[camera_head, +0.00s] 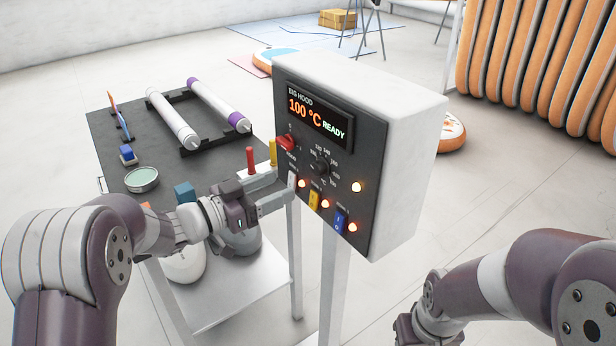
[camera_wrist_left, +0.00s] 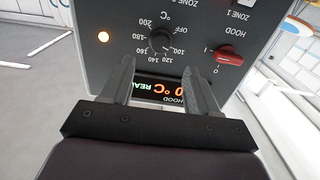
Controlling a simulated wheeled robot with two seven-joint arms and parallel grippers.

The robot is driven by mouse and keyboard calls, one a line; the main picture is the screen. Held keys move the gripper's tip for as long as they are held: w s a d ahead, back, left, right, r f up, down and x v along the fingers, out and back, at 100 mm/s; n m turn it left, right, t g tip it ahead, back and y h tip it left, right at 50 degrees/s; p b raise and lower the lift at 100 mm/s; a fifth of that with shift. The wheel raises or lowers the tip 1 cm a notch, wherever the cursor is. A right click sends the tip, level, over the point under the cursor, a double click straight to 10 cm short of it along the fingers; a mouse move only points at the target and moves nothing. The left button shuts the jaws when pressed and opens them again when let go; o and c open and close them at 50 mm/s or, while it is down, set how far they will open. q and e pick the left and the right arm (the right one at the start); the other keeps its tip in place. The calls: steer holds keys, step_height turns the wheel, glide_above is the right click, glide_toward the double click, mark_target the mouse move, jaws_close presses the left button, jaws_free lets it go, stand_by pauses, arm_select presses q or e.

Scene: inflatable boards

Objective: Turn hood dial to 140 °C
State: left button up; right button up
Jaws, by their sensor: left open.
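The control box (camera_head: 348,226) stands on a post, and its display (camera_head: 318,115) reads BIG HOOD, 100 °C, READY. The black round hood dial (camera_head: 320,167) sits below the display in a ring of temperature numbers; it also shows in the left wrist view (camera_wrist_left: 160,40). My left gripper (camera_head: 284,189) is open and empty in front of the panel, left of and below the dial. In the left wrist view its two fingers (camera_wrist_left: 158,68) point toward the dial, apart from it. My right gripper (camera_head: 412,330) shows only partly at the bottom edge, its fingers unclear.
A red hood switch (camera_head: 286,142) sits left of the dial and shows in the left wrist view (camera_wrist_left: 229,56). Several zone switches and lit orange lamps (camera_head: 357,187) lie below and beside the dial. A dark table (camera_head: 147,207) with rollers stands left of the box.

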mark_target(315, 171)
arm_select(q)
steer(key=x, duration=0.7)
steer(key=shift+w+d+f, duration=0.1)
steer(key=shift+w+d, duration=0.05)
steer(key=shift+w, duration=0.15)
steer(key=shift+w+d, duration=0.2)
steer(key=shift+d, duration=0.35)
steer(key=c, duration=1)
